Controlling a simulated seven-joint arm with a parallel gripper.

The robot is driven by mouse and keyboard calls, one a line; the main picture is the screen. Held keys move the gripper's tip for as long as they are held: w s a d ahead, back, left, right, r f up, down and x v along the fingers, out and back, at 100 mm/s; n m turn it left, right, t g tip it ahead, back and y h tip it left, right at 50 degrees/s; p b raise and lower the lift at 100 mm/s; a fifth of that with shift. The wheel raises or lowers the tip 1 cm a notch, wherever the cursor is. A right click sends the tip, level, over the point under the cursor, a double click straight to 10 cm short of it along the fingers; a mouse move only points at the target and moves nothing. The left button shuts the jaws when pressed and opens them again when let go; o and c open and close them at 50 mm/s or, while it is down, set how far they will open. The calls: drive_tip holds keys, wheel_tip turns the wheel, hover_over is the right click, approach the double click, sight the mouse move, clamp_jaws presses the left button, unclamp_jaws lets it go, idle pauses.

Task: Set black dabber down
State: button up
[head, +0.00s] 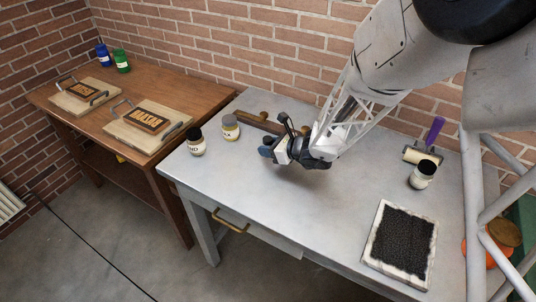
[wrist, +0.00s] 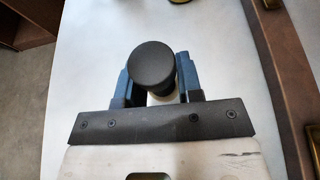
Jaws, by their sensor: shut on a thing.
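The black dabber (wrist: 154,65) has a round black cap and a pale body that shows a little below it. In the wrist view it sits between the blue fingers of my gripper (wrist: 154,88), which is shut on it. In the head view my gripper (head: 268,149) is low over the grey metal table (head: 300,205), near its back middle. The dabber cannot be made out clearly there. Its base is hidden, so I cannot tell whether it touches the tabletop.
A wooden bar (head: 258,122) lies behind. At right are another black-capped jar (head: 422,178), a purple-handled roller (head: 428,145) and a black-filled tray (head: 377,222). The front middle is clear.

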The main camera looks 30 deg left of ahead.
drive_tip(key=shift+f, duration=1.6)
drive_tip(key=shift+f, duration=0.15)
drive_tip(key=o, duration=0.9)
drive_tip(key=shift+o, duration=0.2)
drive_tip(key=shift+v, duration=0.95)
drive_tip(key=v, duration=1)
drive_tip(key=shift+r, duration=0.2)
drive_tip(key=shift+d, duration=0.1)
